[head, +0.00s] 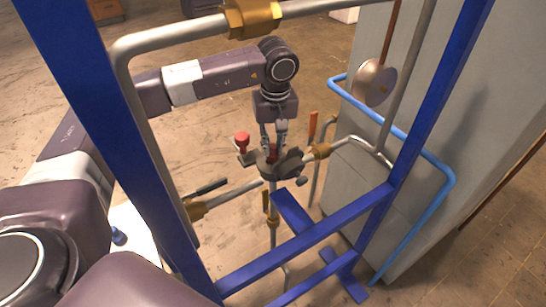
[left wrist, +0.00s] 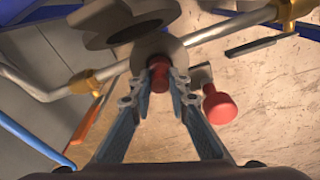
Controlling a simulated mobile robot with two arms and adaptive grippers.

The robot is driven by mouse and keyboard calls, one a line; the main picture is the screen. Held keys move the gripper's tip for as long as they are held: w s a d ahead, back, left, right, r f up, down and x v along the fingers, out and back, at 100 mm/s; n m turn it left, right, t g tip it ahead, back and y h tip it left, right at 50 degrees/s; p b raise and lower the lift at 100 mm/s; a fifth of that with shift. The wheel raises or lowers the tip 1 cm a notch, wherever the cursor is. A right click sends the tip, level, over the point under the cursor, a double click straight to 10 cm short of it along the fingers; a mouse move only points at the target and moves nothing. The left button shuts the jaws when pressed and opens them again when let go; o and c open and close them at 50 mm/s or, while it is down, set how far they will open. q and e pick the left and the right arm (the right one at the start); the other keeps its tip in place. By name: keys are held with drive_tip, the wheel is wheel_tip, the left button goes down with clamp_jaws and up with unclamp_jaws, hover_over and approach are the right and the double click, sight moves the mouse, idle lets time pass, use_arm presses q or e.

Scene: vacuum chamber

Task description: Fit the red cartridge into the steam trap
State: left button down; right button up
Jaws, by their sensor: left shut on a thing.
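The red cartridge (head: 272,152) is a small red cylinder between the fingertips of my left gripper (head: 273,146). In the left wrist view the fingers (left wrist: 160,78) are shut on the cartridge (left wrist: 159,75) from both sides. The steam trap (head: 290,164) is a dark grey body in the pipework, directly below the gripper. In the left wrist view, the cartridge's far end lies at the trap's round grey ring (left wrist: 143,50). I cannot tell how deep it sits in it. The fingers and trap partly hide the cartridge in the head view. My right gripper is not in view.
A red knob (head: 242,141) stands just left of the trap; it also shows in the left wrist view (left wrist: 219,105). Blue frame posts (head: 435,100) and grey pipes with brass fittings (head: 252,17) surround the arm. A grey cabinet (head: 480,110) stands to the right.

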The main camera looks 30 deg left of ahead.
sight(273, 152)
use_arm(q)
wheel_tip(273, 152, down, 3)
drive_tip(key=shift+f+b, duration=0.1)
drive_tip(key=shift+b, duration=0.55)
drive_tip(key=shift+w, duration=0.1)
drive_tip(key=c, duration=1.8)
unclamp_jaws()
drive_tip(key=shift+f, duration=0.1)
drive_tip(key=r+p, duration=0.2)
drive_tip(key=r, duration=0.2)
drive_tip(key=r+p, duration=0.2)
drive_tip(key=r, duration=0.2)
drive_tip(key=s+d+r+p, duration=0.1)
drive_tip(key=r+p, duration=0.2)
drive_tip(key=r, duration=0.1)
drive_tip(key=shift+s+r, duration=0.1)
drive_tip(key=shift+r, duration=0.05)
